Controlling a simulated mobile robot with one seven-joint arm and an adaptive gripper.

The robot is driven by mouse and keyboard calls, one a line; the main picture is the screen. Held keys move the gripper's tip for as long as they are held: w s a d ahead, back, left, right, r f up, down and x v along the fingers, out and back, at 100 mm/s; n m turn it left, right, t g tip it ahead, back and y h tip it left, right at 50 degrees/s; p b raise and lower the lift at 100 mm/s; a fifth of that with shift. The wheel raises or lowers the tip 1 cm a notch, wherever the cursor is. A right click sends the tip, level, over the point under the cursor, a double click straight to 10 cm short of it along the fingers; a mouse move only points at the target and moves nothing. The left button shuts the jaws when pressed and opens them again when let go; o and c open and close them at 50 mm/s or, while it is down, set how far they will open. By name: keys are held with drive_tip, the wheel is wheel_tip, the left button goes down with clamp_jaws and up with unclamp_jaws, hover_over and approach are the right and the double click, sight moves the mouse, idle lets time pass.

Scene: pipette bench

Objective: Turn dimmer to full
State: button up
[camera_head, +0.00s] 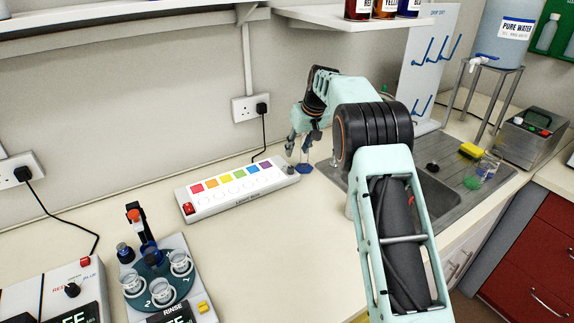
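A white light box (240,190) lies on the bench in the middle of the view. It has a row of coloured squares, each with a round outline below it, and a red switch (189,208) at its left end. A small grey dimmer knob (290,170) sits at its right end. Its pointer setting is too small to read. My gripper (297,151) hangs pointing down just above and behind the knob, apart from it as far as I can tell. Its fingers look spread with nothing between them.
A sink (430,195) lies further right. A rinse station (160,283) with cups stands front left. A socket (250,108) with a cable is on the wall. The bench front of the box is clear.

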sight(291, 167)
drive_tip(key=p+x, duration=0.2)
drive_tip(key=x, duration=0.8)
drive_tip(key=shift+f, duration=0.15)
drive_tip(key=shift+c, duration=0.5)
clamp_jaws()
